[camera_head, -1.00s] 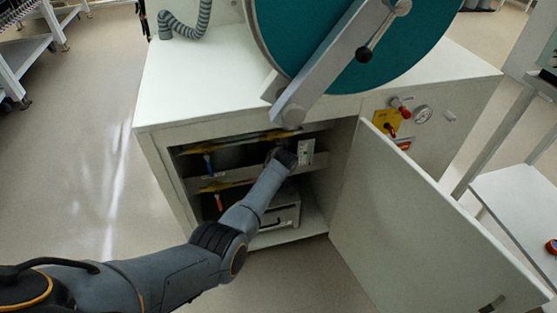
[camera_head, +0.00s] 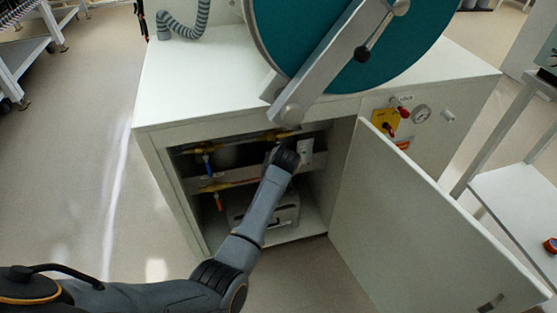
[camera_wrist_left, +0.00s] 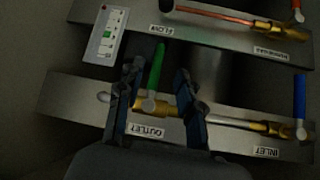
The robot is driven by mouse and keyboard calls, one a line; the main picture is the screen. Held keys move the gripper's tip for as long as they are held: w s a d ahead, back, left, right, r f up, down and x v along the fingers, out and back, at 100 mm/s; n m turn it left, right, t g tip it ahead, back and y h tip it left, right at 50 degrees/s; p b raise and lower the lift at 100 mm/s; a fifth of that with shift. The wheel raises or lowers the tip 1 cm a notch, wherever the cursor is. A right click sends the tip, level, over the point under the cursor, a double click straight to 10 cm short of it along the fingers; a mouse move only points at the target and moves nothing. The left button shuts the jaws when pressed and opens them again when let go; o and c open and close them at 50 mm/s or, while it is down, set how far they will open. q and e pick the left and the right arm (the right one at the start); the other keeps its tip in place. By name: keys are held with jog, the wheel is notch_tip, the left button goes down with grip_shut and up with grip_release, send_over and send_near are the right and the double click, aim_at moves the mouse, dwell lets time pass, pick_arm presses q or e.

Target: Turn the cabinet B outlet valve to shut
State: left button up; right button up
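The outlet valve has a green lever handle (camera_wrist_left: 156,66) on a brass body, above a label reading OUTLET (camera_wrist_left: 146,131) that appears upside down in the left wrist view. The handle points up in that view, roughly crosswise to its pipe. My left gripper (camera_wrist_left: 158,72) is open, with one finger on each side of the handle. I cannot tell whether either finger touches it. In the head view my left arm reaches into the open cabinet (camera_head: 160,150), and its wrist hides the gripper and the green handle. My right gripper is not in view.
A blue-handled inlet valve (camera_wrist_left: 299,95) sits on the same rail, to the right. A second rail carries a copper pipe (camera_wrist_left: 215,14) and a switch panel (camera_wrist_left: 106,35). The cabinet door (camera_head: 410,220) stands open on the right. A grey box (camera_head: 283,214) lies inside, below.

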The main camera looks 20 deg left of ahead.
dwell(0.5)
